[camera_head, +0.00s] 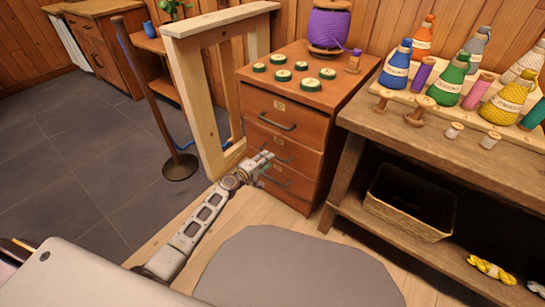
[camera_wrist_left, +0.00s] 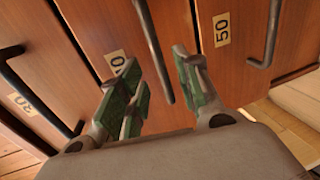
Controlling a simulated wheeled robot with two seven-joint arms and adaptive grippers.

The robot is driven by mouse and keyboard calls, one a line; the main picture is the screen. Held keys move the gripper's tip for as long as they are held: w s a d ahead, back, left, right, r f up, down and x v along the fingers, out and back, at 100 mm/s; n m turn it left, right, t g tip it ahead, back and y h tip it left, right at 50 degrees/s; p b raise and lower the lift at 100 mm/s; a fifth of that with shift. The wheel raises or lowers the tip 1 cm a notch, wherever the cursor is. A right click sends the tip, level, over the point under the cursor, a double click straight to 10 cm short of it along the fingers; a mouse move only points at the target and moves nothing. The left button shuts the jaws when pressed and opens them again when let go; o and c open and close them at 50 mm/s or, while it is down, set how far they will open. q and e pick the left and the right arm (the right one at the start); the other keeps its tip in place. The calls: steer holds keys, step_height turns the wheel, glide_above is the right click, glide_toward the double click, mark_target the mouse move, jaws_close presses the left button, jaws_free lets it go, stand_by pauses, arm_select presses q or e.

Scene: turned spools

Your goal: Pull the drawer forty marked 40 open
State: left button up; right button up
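The wooden drawer cabinet (camera_head: 250,108) has three drawers with dark bar handles. In the left wrist view, one drawer label reads 50 (camera_wrist_left: 222,30). The middle label (camera_wrist_left: 118,63) shows a 0, its first digit partly covered by a finger. The middle drawer's handle (camera_wrist_left: 152,38) runs between the green-padded fingers of my left gripper (camera_wrist_left: 160,75). The gripper is open, with a finger on each side of the handle; contact cannot be told. In the head view, my left gripper (camera_head: 262,164) is at the cabinet's lower front. All drawers look closed. My right gripper is not in view.
A wooden frame (camera_head: 183,95) stands left of the cabinet, with a post on a round base (camera_head: 180,167) beside it. A workbench (camera_head: 450,135) with spools and a basket (camera_head: 410,203) stands right. Floor before the cabinet is clear apart from a grey mat (camera_head: 290,270).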

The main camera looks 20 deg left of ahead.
arm_select(q)
steer(key=shift+b+x, duration=0.8)
steer(key=shift+x, duration=1.85)
jaws_close()
